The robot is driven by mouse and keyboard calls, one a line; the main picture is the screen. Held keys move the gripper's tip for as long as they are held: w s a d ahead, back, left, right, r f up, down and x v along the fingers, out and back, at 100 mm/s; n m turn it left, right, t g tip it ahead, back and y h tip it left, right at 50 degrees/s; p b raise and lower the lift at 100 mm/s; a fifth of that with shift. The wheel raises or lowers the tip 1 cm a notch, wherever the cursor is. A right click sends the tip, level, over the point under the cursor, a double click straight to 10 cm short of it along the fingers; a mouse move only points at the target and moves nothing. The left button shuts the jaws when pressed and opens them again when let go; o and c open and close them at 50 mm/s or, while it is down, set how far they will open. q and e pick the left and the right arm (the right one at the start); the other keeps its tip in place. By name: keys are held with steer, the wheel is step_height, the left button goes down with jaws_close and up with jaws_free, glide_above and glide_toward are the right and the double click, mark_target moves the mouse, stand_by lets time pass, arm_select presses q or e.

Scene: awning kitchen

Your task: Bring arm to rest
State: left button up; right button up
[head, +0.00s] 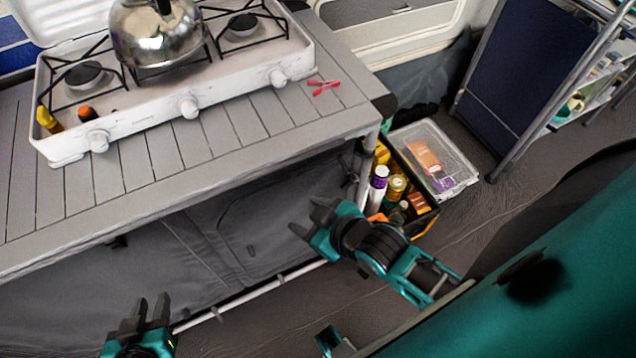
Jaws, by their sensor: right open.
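My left gripper (152,303) is at the bottom left of the head view, in front of the grey fabric side below the table. Its two dark fingers point up and stand apart, with nothing between them. My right gripper (307,216) is near the middle, in front of the same fabric and left of a crate of bottles. Its fingers are apart and empty, pointing up and left. The teal and black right forearm runs down to the right from it. Both grippers are below the tabletop edge and hold nothing.
A slatted grey table (190,146) carries a white gas stove (226,98) with a steel kettle (155,38). A red clip (323,87) lies near its right edge. A crate (424,226) of bottles and a clear box (458,150) stand on the floor. A dark blue panel (525,75) is behind.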

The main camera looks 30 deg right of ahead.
steer(key=shift+d+f, duration=0.1)
steer(key=shift+s+d+f+m+t+h, duration=0.2)
steer(key=shift+s+d+f+m, duration=0.1)
steer(key=shift+s+d+m, duration=0.3)
steer(key=shift+s+d+f+m+t+h, duration=0.1)
steer(key=shift+s+d+f+m+t, duration=0.25)
steer(key=shift+d+m, duration=0.45)
steer(key=shift+r, duration=0.1)
